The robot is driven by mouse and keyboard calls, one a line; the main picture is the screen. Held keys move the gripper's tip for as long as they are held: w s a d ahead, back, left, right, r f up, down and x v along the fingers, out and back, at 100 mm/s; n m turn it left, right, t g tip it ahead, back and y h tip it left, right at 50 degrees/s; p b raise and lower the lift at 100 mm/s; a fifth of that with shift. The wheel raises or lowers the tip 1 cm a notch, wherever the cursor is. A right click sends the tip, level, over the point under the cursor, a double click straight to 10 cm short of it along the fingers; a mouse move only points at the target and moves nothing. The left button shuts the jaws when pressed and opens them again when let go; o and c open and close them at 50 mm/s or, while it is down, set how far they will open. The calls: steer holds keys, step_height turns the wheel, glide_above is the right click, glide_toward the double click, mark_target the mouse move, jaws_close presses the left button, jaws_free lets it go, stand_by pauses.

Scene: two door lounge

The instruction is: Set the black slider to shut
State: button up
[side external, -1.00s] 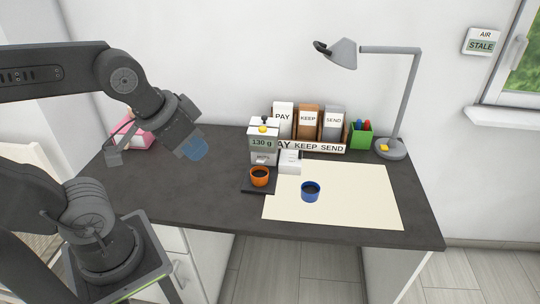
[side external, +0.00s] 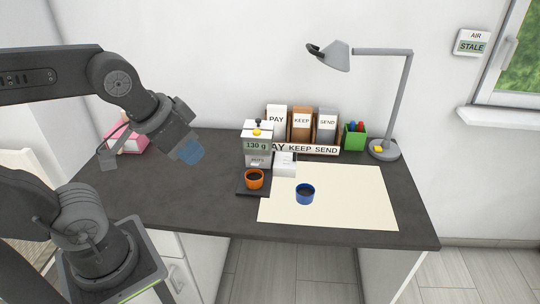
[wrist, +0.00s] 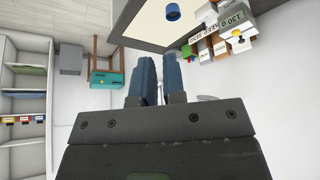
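A small dark knob (side external: 258,122) sits on top of the white dispenser (side external: 250,137), above a yellow part; it may be the black slider, but it is too small to tell its position. The dispenser's front reads "130 g". An orange cup (side external: 254,180) with dark contents stands on the black base (side external: 245,189) under it. The dispenser also shows at the upper right of the wrist view (wrist: 234,17). My gripper (side external: 189,151) hangs above the desk, left of the dispenser and clear of it. In the wrist view its two blue fingers (wrist: 159,60) are apart with nothing between them.
A blue cup (side external: 305,195) stands on a cream mat (side external: 350,202). Labelled PAY, KEEP and SEND holders (side external: 301,125), a green pen box (side external: 355,137) and a grey lamp (side external: 385,150) line the back. A pink thing (side external: 130,142) is at left. The desk's front left (side external: 190,205) is clear.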

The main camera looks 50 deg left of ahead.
steer(key=o, duration=0.5)
steer(key=w, duration=0.3)
steer(key=w+a+r+n, duration=0.1)
steer(key=w, duration=0.3)
steer(key=w+a+r+n+y, duration=0.1)
steer(key=w, duration=0.2)
steer(key=shift+w+a+g, duration=0.1)
steer(key=shift+w+g, duration=0.15)
steer(key=shift+g, duration=0.05)
steer(key=shift+o, duration=0.2)
steer(key=n+g+y, duration=0.2)
steer(key=n, duration=0.5)
glide_above(295, 153)
steer(key=s+d, duration=0.4)
step_height(295, 153, down, 19)
steer(key=x, duration=1.4)
steer(key=shift+w+a+r, duration=0.1)
steer(key=shift+w+a, duration=0.15)
steer(key=shift+a, duration=0.05)
steer(key=shift+c, duration=0.3)
jaws_close()
